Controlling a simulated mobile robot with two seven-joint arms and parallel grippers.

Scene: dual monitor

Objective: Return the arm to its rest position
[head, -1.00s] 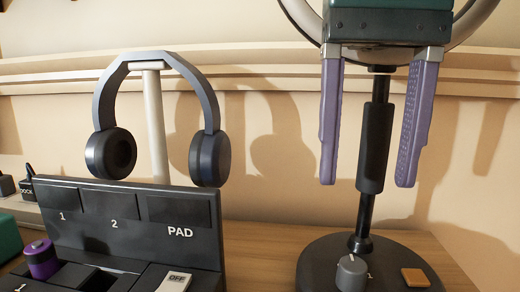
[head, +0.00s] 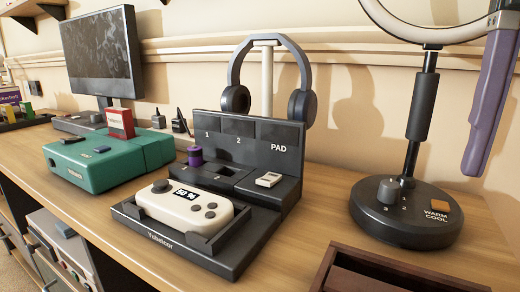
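One purple finger of my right gripper (head: 490,105) hangs at the upper right edge of the head view, in front of the wall and to the right of the ring lamp's post. Its tip points down, clear of the desk. No second finger lies against it and nothing shows at its tip, so the gripper looks open; its other finger and the arm are out of frame. My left gripper is not in view.
The ring lamp (head: 405,215) stands close to the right gripper. A black dock (head: 190,250) holds a white gamepad (head: 185,208), with headphones (head: 290,105) behind. A teal console (head: 95,160) and monitor (head: 98,50) are left. A brown tray (head: 385,270) is at front right.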

